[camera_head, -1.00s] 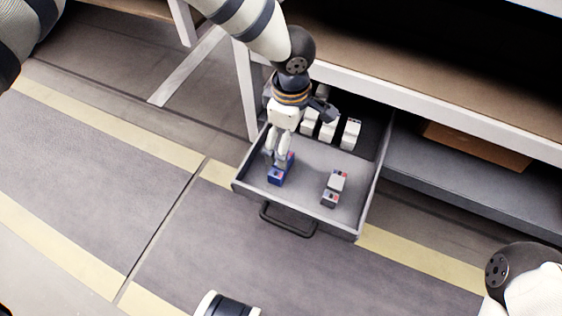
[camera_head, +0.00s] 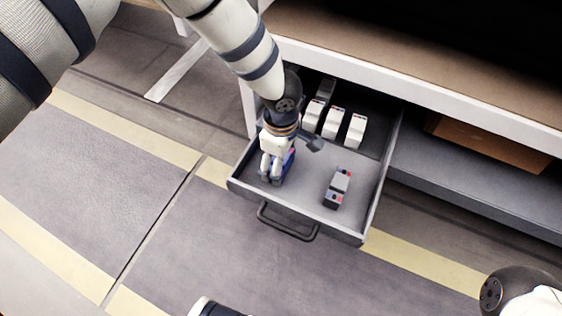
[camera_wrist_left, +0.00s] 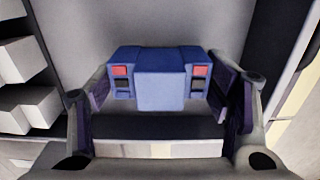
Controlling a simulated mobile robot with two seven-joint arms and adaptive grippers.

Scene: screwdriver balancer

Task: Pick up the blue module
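The blue module (camera_head: 289,162) is in the open drawer, near its left side, and is mostly hidden behind my left gripper in the head view. In the left wrist view the blue module (camera_wrist_left: 161,78) lies between the two fingers, with red and black patches on its front. My left gripper (camera_head: 271,176) points down into the drawer. In the wrist view its fingers (camera_wrist_left: 162,95) are spread, one on each side of the module, with a narrow gap visible at the right. My right gripper is out of view.
The grey drawer (camera_head: 298,211) has a dark handle (camera_head: 287,223) in front. A grey module (camera_head: 338,187) lies to the right in the drawer. Several white modules (camera_head: 333,122) stand at its back. The table edge (camera_head: 420,99) overhangs the drawer's rear.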

